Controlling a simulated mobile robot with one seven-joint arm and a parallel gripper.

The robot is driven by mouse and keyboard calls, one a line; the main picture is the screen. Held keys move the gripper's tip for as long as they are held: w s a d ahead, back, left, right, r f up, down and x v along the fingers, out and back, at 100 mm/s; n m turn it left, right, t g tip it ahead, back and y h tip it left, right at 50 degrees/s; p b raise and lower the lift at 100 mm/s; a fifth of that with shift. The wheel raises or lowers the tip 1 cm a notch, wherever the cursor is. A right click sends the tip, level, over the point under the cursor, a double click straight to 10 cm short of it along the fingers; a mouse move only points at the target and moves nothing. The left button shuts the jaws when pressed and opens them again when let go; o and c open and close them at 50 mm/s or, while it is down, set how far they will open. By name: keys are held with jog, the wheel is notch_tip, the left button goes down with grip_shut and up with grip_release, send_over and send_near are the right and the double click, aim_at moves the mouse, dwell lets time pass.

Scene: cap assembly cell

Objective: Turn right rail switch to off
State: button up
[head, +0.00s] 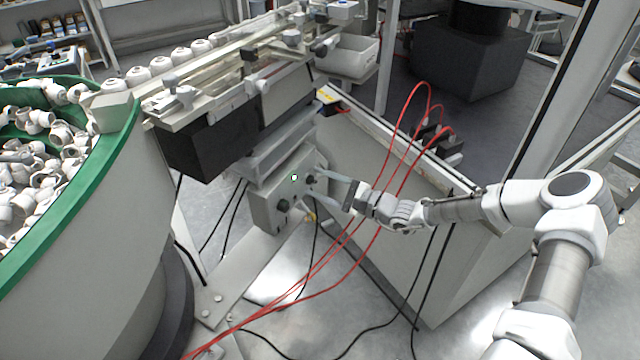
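A light grey control box (268,212) hangs under the rail feeder. Its face carries a lit green light (294,177), a dark knob at the lower left (283,205) and a dark switch at the right (310,180). My gripper (314,182) reaches in from the right, in front of the right switch. Its two long fingers are spread, one above and one below the switch. I cannot tell whether either finger touches it. The switch is small and partly obscured, so its setting is not readable.
Red hoses (397,150) arch close by and pass behind or beside my wrist. A white cabinet (400,235) stands to the right. A green-rimmed bowl (118,135) full of white caps stands left. The linear rail (225,80) lies above the box. Black cables run below.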

grip_shut()
jog(key=shift+r+m+p, duration=0.15)
jog(key=shift+m+p, duration=0.15)
jog(key=shift+p, duration=0.15)
jog(key=m+p, duration=0.5)
jog(key=m, duration=0.3)
jog(key=shift+d+p, duration=0.1)
jog(key=shift+p, duration=0.25)
dwell(0.3)
jog(key=shift+o, duration=0.7)
grip_release()
